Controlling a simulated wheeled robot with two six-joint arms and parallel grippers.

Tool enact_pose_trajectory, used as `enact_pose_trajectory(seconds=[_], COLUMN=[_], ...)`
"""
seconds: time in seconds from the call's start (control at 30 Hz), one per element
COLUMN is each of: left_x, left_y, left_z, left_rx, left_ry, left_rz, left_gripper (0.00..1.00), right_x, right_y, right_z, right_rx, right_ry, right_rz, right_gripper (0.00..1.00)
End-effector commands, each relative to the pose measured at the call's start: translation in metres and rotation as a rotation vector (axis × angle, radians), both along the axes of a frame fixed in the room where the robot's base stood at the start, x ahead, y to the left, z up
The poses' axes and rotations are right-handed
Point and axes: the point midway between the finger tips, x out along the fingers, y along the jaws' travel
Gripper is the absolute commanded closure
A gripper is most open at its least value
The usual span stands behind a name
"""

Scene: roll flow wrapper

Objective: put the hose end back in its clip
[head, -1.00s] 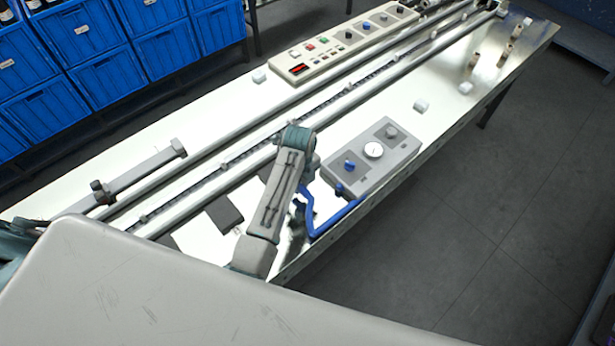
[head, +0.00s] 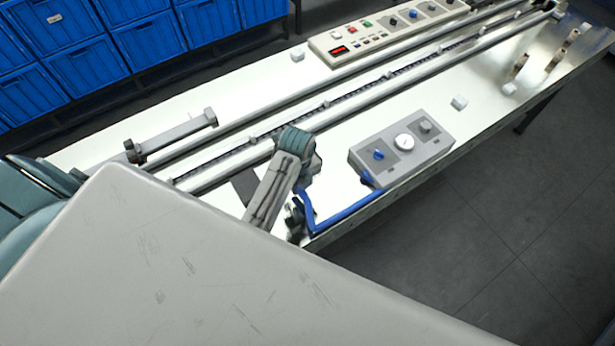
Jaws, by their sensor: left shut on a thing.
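The blue hose (head: 345,215) leaves the grey gauge box (head: 425,143), runs along the table's near edge and bends up beside my left arm. My left gripper (head: 295,217) is at that bend, partly hidden behind my own arm link and the large grey surface in front. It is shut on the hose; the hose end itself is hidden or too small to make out. I cannot pick out the clip for certain. My right gripper is not in view.
The gauge box, with a blue knob and a white dial, stands right of my left gripper. Long rails (head: 360,85) run along the table (head: 480,70). A control panel (head: 385,30) lies behind. Small white blocks (head: 459,102) and brown posts (head: 553,60) stand at right. Blue crates (head: 85,60) are beyond.

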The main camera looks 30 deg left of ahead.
Motion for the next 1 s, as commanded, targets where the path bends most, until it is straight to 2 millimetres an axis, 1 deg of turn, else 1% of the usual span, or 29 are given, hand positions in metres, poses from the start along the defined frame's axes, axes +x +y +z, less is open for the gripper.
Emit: enact_pose_trajectory(seconds=[0.03,1.0], left_x=[-0.006,-0.092], left_y=[0.003,0.047], left_z=[-0.001,0.0], left_rx=[0.0,0.002], left_ry=[0.002,0.001], left_rz=[0.0,-0.001], left_gripper=[1.0,1.0], right_x=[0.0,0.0], right_y=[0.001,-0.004], right_z=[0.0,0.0], right_rx=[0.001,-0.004], right_ry=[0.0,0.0], right_rz=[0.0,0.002], right_gripper=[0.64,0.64])
